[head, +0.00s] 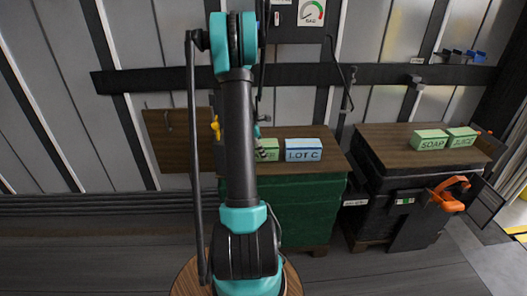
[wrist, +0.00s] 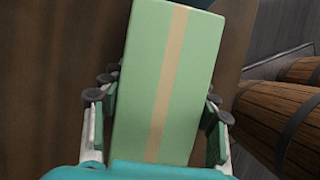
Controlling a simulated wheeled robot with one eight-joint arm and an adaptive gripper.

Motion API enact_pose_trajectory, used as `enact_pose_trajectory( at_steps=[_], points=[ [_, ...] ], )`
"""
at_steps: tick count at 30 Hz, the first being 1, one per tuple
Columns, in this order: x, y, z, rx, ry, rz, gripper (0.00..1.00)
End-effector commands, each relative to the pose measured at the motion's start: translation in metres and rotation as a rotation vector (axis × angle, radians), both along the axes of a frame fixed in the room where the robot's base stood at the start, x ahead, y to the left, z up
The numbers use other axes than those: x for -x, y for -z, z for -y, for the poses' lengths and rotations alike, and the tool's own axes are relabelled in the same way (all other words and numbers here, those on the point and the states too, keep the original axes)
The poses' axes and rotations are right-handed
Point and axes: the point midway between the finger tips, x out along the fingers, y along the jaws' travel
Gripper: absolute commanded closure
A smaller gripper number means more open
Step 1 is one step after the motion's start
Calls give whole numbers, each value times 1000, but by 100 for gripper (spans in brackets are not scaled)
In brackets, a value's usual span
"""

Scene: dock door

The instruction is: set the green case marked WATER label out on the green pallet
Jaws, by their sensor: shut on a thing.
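My gripper (wrist: 158,97) is shut on a green case (wrist: 175,60) with a tan tape strip, with fingers on both its sides. In the head view a green case (head: 271,148) shows beside my gripper (head: 260,150), partly hidden by my arm; its label cannot be read. It is at the brown top of the green pallet (head: 300,205), just left of the blue LOT C case (head: 304,150). I cannot tell whether it touches the top.
To the right a black pallet (head: 375,185) carries green SOAP (head: 430,140) and another green case (head: 461,137). An orange-handled device (head: 452,192) stands before it. Wooden barrels (wrist: 290,110) show in the wrist view. The green pallet's top is bare right of LOT C.

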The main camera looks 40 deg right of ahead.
Motion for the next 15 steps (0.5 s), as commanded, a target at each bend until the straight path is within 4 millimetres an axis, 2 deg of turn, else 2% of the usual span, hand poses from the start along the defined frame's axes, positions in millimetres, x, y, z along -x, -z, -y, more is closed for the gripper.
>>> enact_pose_trajectory(
  at_steps=[4, 5, 9, 15],
  points=[
    [0, 2, 0, 1, 0, -1, 100],
    [0, 2, 0, 0, 0, 0, 38],
    [0, 2, 0, 0, 0, 0, 21],
    [0, 2, 0, 0, 0, 0, 20]
  ],
)
